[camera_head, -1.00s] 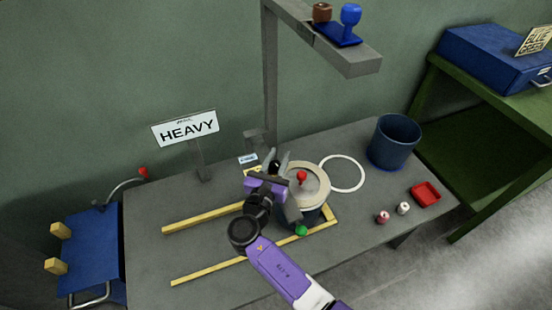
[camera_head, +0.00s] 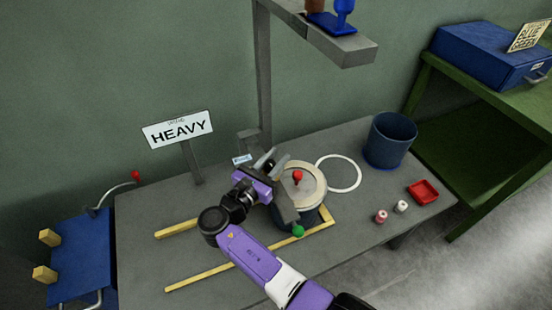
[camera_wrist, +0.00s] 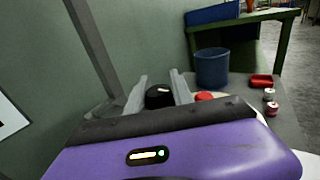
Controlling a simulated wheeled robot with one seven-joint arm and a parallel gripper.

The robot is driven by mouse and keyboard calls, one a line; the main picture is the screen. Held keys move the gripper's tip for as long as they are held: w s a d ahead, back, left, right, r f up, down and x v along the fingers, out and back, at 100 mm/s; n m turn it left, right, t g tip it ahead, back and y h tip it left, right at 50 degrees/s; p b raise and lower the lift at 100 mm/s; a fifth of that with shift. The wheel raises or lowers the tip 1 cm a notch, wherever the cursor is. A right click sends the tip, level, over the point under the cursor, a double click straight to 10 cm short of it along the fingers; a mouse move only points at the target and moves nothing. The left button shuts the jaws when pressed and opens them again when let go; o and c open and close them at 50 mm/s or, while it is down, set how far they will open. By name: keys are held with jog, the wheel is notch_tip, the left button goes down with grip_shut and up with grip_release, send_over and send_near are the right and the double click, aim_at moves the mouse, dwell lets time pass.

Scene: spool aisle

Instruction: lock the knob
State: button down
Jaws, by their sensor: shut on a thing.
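A black knob with a white mark (camera_wrist: 159,96) stands between the two grey fingers of my gripper (camera_wrist: 158,78) in the wrist view. In the head view my gripper (camera_head: 271,161) reaches in at the left of a round drum with a pale lid (camera_head: 312,194), and the knob is mostly hidden by the fingers. My gripper is shut on the knob. Which way the knob's mark counts as locked cannot be told.
The lid has a red top knob (camera_head: 297,176); a green ball (camera_head: 298,231) is at the drum's front. Yellow rails (camera_head: 205,277) mark the table. A grey post (camera_head: 264,90) rises behind. A blue bin (camera_head: 390,140), red tray (camera_head: 424,192) and small spools (camera_head: 381,216) stand right.

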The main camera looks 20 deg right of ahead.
aim_at(267, 170)
jog(key=c, duration=1.1)
grip_release()
jog(key=v, duration=0.7)
jog(key=shift+s+a+f, duration=0.1)
jog(key=shift+s+a, duration=0.1)
jog(key=shift+a, duration=0.1)
